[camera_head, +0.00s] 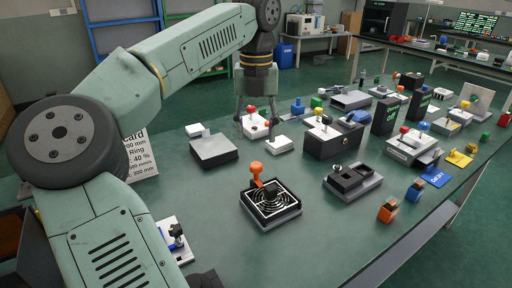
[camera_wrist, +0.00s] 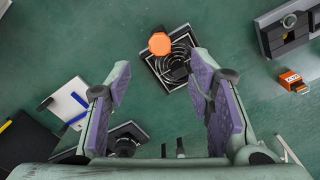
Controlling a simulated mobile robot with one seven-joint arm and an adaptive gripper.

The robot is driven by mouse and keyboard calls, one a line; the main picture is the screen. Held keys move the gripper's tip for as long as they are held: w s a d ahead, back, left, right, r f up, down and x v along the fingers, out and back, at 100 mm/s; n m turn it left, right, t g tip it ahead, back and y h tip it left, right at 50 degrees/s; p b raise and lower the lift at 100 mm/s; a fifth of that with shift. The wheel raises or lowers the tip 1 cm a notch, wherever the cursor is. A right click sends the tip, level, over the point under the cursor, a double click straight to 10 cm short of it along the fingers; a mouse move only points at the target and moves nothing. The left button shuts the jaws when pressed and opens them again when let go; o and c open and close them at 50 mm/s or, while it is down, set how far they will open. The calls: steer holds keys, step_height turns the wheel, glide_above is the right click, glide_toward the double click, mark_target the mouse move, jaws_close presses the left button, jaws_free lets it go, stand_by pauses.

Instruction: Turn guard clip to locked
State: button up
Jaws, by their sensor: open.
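A black square fan unit with a ringed guard (camera_head: 271,207) sits on the green bench, near the middle of the head view. An orange clip with a rounded head (camera_head: 257,173) stands up at its back left edge; I take it as the guard clip. In the wrist view the orange head (camera_wrist: 160,43) lies over the upper left edge of the fan unit (camera_wrist: 174,74). My gripper (camera_head: 257,118) points down above the bench, behind the fan unit in the head view. It is open and empty, with its purple-padded fingers (camera_wrist: 160,88) apart and not touching the clip.
A grey box with a white block (camera_head: 213,150) stands left of the fan unit, and a dark two-well block (camera_head: 352,182) stands right. A black box with a knob (camera_head: 333,138) and several devices crowd the bench behind. Bare bench lies in front of the fan unit.

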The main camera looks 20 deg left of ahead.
steer(key=shift+r, duration=1.45)
